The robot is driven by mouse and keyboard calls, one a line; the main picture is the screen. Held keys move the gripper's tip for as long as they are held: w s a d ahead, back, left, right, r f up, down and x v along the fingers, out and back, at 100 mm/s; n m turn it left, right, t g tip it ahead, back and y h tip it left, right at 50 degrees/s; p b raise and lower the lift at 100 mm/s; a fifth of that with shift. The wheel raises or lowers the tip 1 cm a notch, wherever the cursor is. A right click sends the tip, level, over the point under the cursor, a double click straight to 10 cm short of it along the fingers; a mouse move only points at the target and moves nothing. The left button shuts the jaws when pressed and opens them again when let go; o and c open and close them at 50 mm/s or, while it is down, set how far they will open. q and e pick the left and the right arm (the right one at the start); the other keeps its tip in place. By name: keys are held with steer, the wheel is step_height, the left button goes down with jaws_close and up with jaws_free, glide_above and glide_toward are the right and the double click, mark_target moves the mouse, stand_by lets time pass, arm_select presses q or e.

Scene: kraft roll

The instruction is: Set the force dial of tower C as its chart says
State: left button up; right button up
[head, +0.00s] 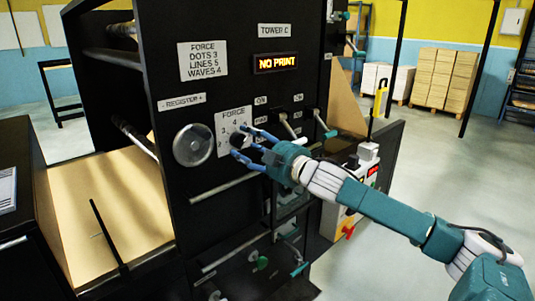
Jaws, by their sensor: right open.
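Tower C is the tall black panel with a white "TOWER C" label (275,31). Its chart (203,61) reads FORCE, DOTS 3, LINES 5, WAVES 4. Its lit display (276,63) reads NO PRINT. The force dial is a dark knob (238,141) on a white FORCE plate (226,128); 4 shows at the top, other numbers at the left, and the rest is hidden. My right gripper (243,143) is open, its blue fingers at the knob, one above and one below. I cannot tell whether they touch it. My left gripper is not in view.
Left of the dial is a round silver register knob (193,145). Levers with teal grips (325,129) stick out at the right. A control box with a red-and-yellow switch (348,230) stands lower right. Stacked cartons (444,78) are far back; the floor at right is clear.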

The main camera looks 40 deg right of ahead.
steer(key=s, duration=0.9)
steer(key=shift+s+d+r, duration=0.15)
steer(key=shift+s+d, duration=0.1)
steer(key=shift+s, duration=0.1)
stand_by(0.5)
